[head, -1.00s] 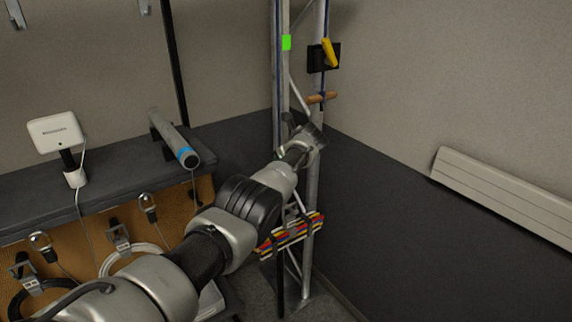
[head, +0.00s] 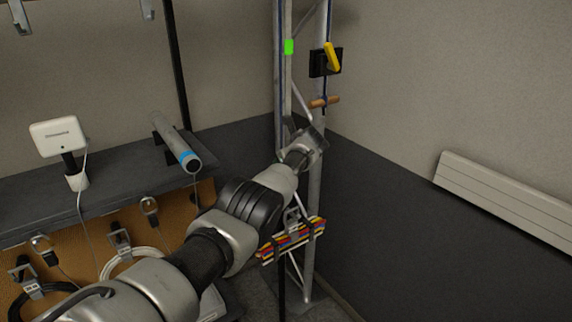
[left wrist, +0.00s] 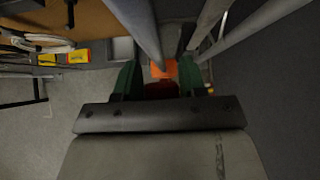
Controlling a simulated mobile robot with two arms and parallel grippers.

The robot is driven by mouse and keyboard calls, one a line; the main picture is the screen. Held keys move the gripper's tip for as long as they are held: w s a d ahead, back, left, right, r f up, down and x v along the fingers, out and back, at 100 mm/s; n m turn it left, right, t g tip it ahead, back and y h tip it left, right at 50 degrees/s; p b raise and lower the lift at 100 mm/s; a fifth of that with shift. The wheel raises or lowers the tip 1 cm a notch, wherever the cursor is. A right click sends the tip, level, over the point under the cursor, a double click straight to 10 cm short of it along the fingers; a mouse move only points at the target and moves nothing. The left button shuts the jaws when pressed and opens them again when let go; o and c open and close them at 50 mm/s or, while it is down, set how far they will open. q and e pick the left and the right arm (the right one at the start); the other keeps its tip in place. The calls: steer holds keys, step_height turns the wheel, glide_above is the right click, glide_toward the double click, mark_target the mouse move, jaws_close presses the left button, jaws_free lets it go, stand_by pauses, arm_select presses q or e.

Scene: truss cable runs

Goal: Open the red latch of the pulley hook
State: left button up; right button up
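My left arm reaches in from the lower left of the head view to the metal truss (head: 314,190). My left gripper (head: 314,140) is at the truss, below the wooden crossbar. In the left wrist view its two green fingers (left wrist: 160,78) stand apart. An orange-red piece (left wrist: 163,69) shows between and just beyond the fingertips, probably the red latch. A darker red part lies closer in between the fingers; I cannot tell whether they touch it. The pulley hook cannot be made out in the head view. My right gripper is not in view.
A yellow-handled item on a black block (head: 332,57) and a wooden crossbar (head: 324,102) are on the truss above. A multicoloured cable bundle (head: 291,239) crosses it below. A dark bench (head: 110,185) with a white device (head: 58,134) stands left.

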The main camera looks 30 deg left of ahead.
arm_select(q)
steer(key=o, duration=0.3)
steer(key=shift+w+a+f, duration=0.1)
steer(key=shift+a+f, duration=0.05)
steer(key=shift+f, duration=0.05)
steer(key=shift+d+r, duration=0.25)
steer(key=shift+d, duration=0.1)
steer(key=p+v, duration=0.2)
steer(key=shift+r+p, duration=0.15)
steer(key=shift+p, duration=0.25)
steer(key=shift+d+r, duration=0.2)
steer(key=shift+d, duration=0.1)
steer(key=b+v, duration=0.1)
steer(key=v, duration=0.6)
steer(key=shift+s, duration=0.25)
